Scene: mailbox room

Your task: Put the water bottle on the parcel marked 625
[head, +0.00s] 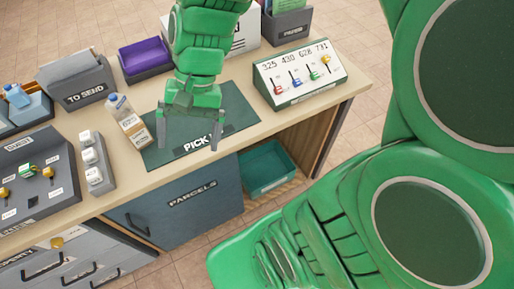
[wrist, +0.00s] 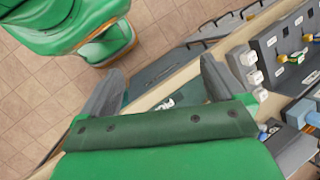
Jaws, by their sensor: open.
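Another bottle-like item with a blue body (head: 17,96) sits in a tray at the far left; I cannot tell which is the water bottle. No parcel marked 625 can be made out. My gripper (head: 190,132) is open and empty above the mat, to the right of the clear bottle and apart from it. Its two fingers also show in the wrist view (wrist: 160,88).
A slanted key panel (head: 300,76) with several numbers stands at the right. A "TO SEND" box (head: 80,86) and a purple-filled tray (head: 146,57) are at the back. A grey holder with white blocks (head: 94,161) stands left. A green bin (head: 268,168) sits below the counter.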

